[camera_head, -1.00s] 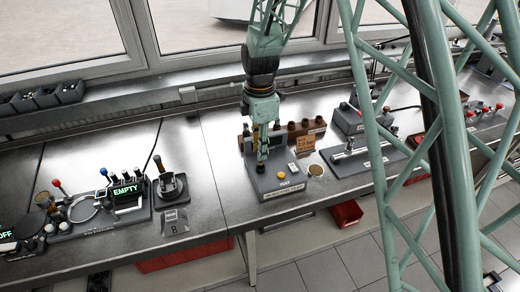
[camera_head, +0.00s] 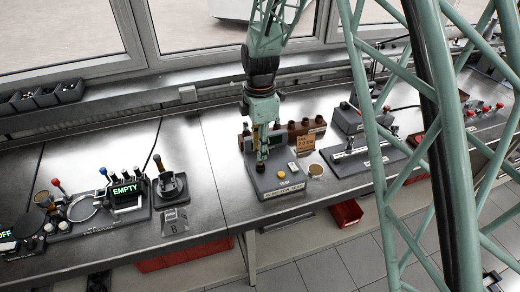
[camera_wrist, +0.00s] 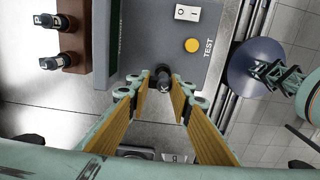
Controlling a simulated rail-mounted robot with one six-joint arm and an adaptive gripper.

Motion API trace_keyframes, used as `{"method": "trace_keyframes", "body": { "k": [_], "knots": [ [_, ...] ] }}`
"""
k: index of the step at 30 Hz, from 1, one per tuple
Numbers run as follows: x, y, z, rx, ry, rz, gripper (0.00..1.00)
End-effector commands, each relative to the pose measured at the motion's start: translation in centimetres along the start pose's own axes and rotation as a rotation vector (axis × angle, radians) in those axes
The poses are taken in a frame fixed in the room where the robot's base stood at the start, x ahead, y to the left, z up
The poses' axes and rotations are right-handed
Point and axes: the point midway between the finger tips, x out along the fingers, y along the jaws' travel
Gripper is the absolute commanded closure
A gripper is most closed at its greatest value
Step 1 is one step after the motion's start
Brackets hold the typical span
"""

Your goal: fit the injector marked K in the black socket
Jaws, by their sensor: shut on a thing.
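My gripper (camera_head: 262,156) points down over the grey test unit in the head view. In the wrist view its yellow-padded fingers (camera_wrist: 163,88) are shut on a dark, round-topped injector (camera_wrist: 163,76). The test unit (camera_wrist: 207,58) has a yellow button (camera_wrist: 192,45), a white rocker switch (camera_wrist: 187,13) and the word TEST. A brown rack (camera_wrist: 75,45) beside it holds other injectors (camera_wrist: 48,62). I cannot make out the black socket.
An orange card (camera_head: 306,142) and a small round cup (camera_head: 316,170) are right of the unit. A black fixture (camera_head: 172,187) with a plate marked B (camera_head: 174,222) and a device reading EMPTY (camera_head: 126,190) are at left. Bare bench (camera_head: 215,165) lies between.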

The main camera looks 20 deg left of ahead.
Motion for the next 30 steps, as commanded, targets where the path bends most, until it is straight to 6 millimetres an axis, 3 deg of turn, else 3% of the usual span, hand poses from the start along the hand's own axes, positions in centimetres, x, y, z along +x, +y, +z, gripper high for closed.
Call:
{"method": "trace_keyframes", "body": {
  "k": [30],
  "knots": [
    [0.93, 0.01, 0.00, 0.000, 0.000, 0.000, 0.91]
  ]
}}
